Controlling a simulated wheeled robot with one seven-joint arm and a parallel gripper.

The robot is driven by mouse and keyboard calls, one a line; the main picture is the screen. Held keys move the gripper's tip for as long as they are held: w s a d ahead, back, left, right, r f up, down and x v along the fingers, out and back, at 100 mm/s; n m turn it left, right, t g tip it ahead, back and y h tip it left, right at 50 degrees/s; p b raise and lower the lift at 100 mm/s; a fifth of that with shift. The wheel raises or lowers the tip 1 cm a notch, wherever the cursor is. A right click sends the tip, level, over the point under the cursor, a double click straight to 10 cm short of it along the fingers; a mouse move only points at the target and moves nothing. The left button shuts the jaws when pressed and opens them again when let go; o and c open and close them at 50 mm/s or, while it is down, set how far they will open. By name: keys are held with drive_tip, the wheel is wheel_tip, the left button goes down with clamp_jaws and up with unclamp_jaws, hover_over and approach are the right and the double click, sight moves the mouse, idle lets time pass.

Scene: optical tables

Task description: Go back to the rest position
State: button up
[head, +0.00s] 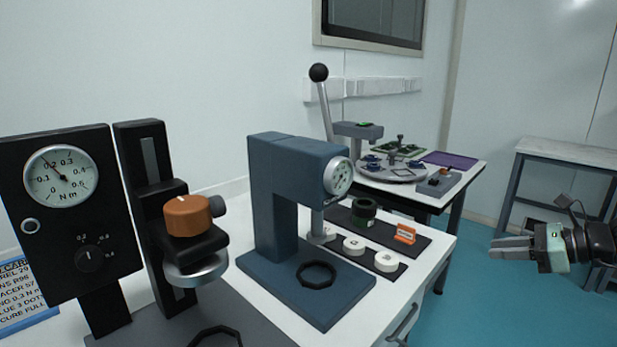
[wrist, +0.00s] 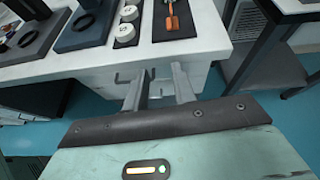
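My gripper (head: 497,247) is at the right of the head view, out over the blue floor and to the right of the white table. Its fingers point left. In the wrist view the two fingertips of my gripper (wrist: 159,72) stand apart with nothing between them. The gripper is open and empty. Behind the fingers is the front of the white table (wrist: 85,67), with its drawer handle.
The table carries a blue press (head: 270,200), a black torque gauge (head: 60,250), white discs (head: 388,260) and an orange tag (head: 405,233). Another table with a purple mat (head: 452,159) stands behind. A grey bench (head: 570,151) is at right.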

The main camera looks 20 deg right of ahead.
drive_tip(key=s+a+r+n+g+y+p, duration=0.1)
drive_tip(key=a+n+g, duration=0.5)
drive_tip(key=a, duration=0.6)
drive_tip(key=s+a+r+n+g+p, duration=0.15)
drive_tip(key=a+n+g, duration=0.25)
drive_tip(key=a+n, duration=0.6)
drive_tip(key=s+a+r+n+h+p, duration=0.2)
drive_tip(key=s+a+n+h, duration=0.2)
drive_tip(key=s+a+n, duration=0.3)
drive_tip(key=s+a+r+n+h+p, duration=0.2)
drive_tip(key=s+a+r+n+h, duration=0.1)
drive_tip(key=s+a+n, duration=0.4)
drive_tip(key=shift+s+a+r+n+g+h, duration=0.25)
drive_tip(key=shift+a+n+g+h, duration=0.2)
drive_tip(key=shift+a+n, duration=2.05)
drive_tip(key=shift+d+n, duration=0.6)
drive_tip(key=shift+d, duration=0.05)
